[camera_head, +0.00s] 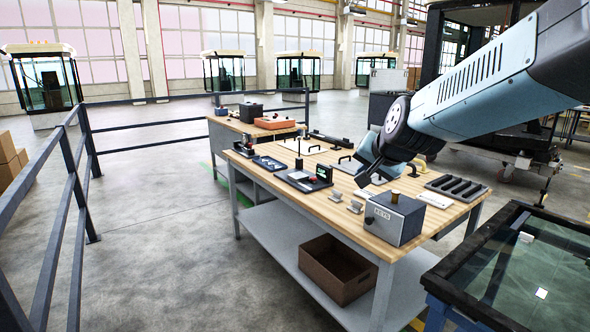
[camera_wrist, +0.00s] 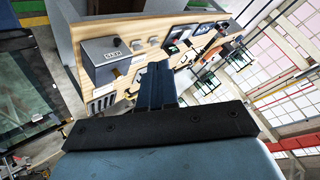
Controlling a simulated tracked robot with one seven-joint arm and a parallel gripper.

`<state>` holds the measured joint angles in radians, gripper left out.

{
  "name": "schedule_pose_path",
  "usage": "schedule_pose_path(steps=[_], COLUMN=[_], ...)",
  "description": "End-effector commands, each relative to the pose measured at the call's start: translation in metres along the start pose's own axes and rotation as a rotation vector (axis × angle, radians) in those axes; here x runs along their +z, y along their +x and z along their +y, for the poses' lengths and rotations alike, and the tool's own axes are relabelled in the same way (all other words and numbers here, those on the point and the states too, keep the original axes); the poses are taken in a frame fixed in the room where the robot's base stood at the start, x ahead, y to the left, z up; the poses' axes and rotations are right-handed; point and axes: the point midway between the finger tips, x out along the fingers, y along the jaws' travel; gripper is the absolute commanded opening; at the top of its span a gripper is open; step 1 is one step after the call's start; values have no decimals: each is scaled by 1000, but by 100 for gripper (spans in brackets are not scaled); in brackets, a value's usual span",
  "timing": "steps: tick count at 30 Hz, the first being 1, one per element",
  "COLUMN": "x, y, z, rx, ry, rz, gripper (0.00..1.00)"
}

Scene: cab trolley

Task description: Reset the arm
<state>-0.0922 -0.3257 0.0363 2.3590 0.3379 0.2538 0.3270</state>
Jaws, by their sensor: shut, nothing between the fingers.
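My gripper (camera_head: 362,180) hangs over the right part of the wooden workbench (camera_head: 330,206), at the end of my light blue arm reaching in from the upper right. In the wrist view my gripper (camera_wrist: 158,70) shows as dark fingers held together, with nothing seen between them. A grey box marked KEYS (camera_head: 395,217) stands on the bench near the fingertips, with a small dark and brass knob on top. The same keys box also shows in the wrist view (camera_wrist: 107,62). I cannot tell how high the fingers are above the bench.
A black tray with ridges (camera_head: 456,188) and small trays (camera_head: 304,180) lie on the bench. A brown open box (camera_head: 337,270) sits on the lower shelf. A glass-topped frame (camera_head: 520,265) stands close at right. A dark railing (camera_head: 75,190) runs along the left, with open floor inside it.

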Motion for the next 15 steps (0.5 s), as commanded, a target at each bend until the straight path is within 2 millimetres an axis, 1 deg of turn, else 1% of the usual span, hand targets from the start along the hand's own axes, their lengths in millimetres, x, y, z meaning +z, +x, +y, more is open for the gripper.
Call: schedule_pose_path(steps=[1, 3, 8, 12, 15], x=[6, 17, 43, 68, 83], y=[-16, -35, -78, -114, -135], z=[7, 19, 50, 80, 98], rx=[13, 38, 103, 167, 209], ry=[-43, -112, -260, -376, -441], rz=[-16, -50, -127, -197, -242], gripper=[0, 0, 0, 0, 0])
